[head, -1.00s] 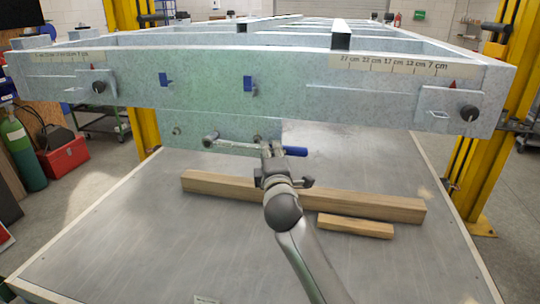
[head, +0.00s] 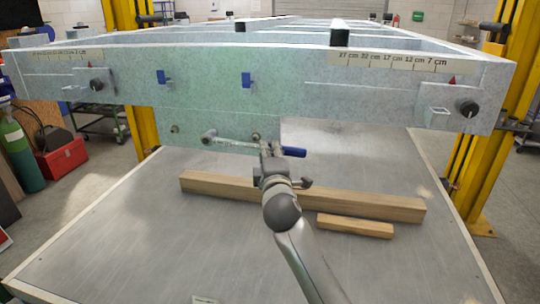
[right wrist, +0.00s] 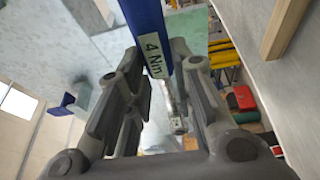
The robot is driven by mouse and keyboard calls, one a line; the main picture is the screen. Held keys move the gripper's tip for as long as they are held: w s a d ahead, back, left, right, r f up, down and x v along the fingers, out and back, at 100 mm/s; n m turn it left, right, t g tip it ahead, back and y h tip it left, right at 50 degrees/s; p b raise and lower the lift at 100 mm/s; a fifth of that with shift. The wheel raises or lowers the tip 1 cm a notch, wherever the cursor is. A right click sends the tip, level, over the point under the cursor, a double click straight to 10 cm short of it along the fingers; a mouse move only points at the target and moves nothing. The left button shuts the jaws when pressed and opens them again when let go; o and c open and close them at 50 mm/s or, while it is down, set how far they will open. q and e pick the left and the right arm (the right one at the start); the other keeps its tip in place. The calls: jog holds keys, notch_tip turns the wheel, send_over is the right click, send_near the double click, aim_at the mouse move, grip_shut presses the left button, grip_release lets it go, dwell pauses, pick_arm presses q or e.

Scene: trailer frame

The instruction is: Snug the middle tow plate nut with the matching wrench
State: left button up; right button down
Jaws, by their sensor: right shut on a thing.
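My right gripper (head: 272,152) is shut on a wrench with a blue handle (head: 294,151), in front of the tow plate (head: 230,122). The wrench's metal shank (head: 238,146) runs left from the gripper to its round head (head: 209,136), which is at the middle of the plate's lower part. The middle nut is hidden behind that head; I cannot tell how well it is seated. A left nut (head: 175,128) and a right nut (head: 256,135) show on the plate. In the right wrist view the blue handle (right wrist: 146,22) carries a "4 Nm" label. My left gripper is out of view.
A long wooden beam (head: 370,206) and a short wood block (head: 354,226) lie on the grey table (head: 130,240) below the plate. The galvanised trailer frame (head: 200,80) spans above. Yellow posts (head: 490,120) stand at the sides.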

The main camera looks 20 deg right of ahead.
jog(key=f+m+b, duration=0.1)
jog(key=b, duration=0.1)
jog(key=shift+f+b, duration=0.4)
jog(key=f+b, duration=0.1)
jog(key=f+m+b, duration=0.1)
jog(key=b, duration=0.1)
jog(key=m+b, duration=0.1)
jog(key=b, duration=0.1)
jog(key=shift+w+a+f+t+h, duration=0.25)
jog(key=shift+a+f+t+h, duration=0.05)
jog(key=shift+a+f+t, duration=0.1)
dwell(0.3)
